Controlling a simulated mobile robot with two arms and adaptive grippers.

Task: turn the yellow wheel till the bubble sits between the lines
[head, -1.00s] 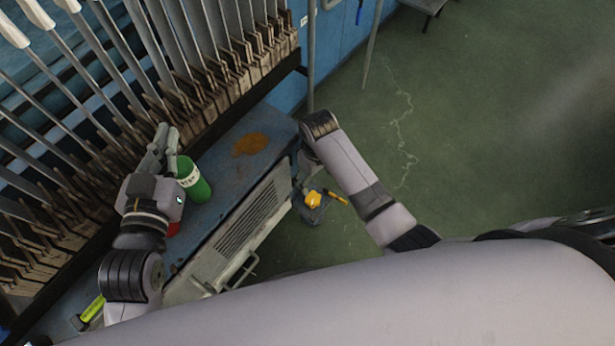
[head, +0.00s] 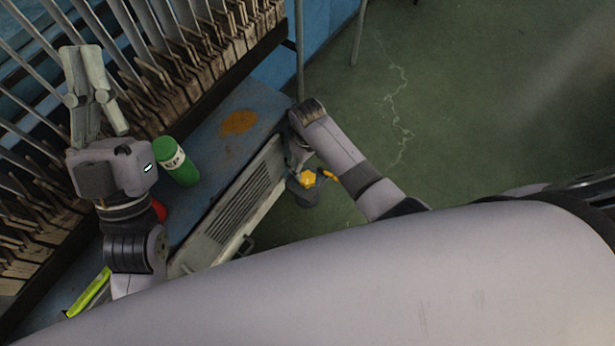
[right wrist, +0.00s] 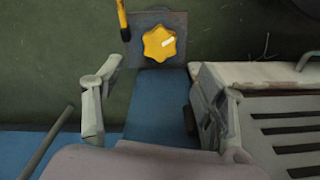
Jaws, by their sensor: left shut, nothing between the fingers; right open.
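The yellow wheel (head: 308,181) is a lobed knob low beside the grey vented cabinet. In the right wrist view the wheel (right wrist: 159,43) shows a white mark and sits on a dark plate beyond my open fingers. My right gripper (right wrist: 155,103) is open and apart from the wheel; in the head view my right gripper (head: 299,155) is partly hidden by its arm.
A yellow-green item (head: 91,293) lies at the bench's near end. The vented cabinet (head: 232,213) borders the wheel. Green floor (head: 440,110) is open to the right.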

